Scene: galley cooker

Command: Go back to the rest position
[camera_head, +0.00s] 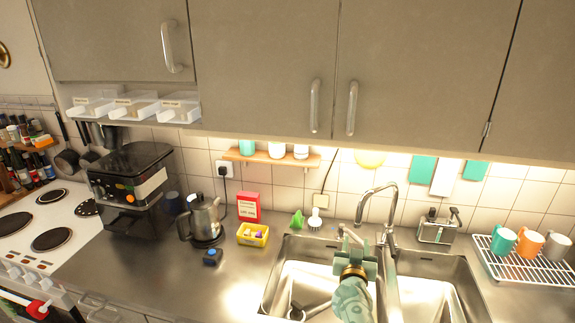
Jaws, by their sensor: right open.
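My right gripper (356,247) is green, with its arm coming up from the bottom edge. It is over the divider area of the steel double sink (276,262), in front of the tap (391,222). It is open, and I see nothing held in it. My left gripper is not in view. The right arm hides part of the left basin and the divider.
A rack (530,268) with several mugs stands at the right. Cupboards (265,60) hang above. The worktop's front left is clear.

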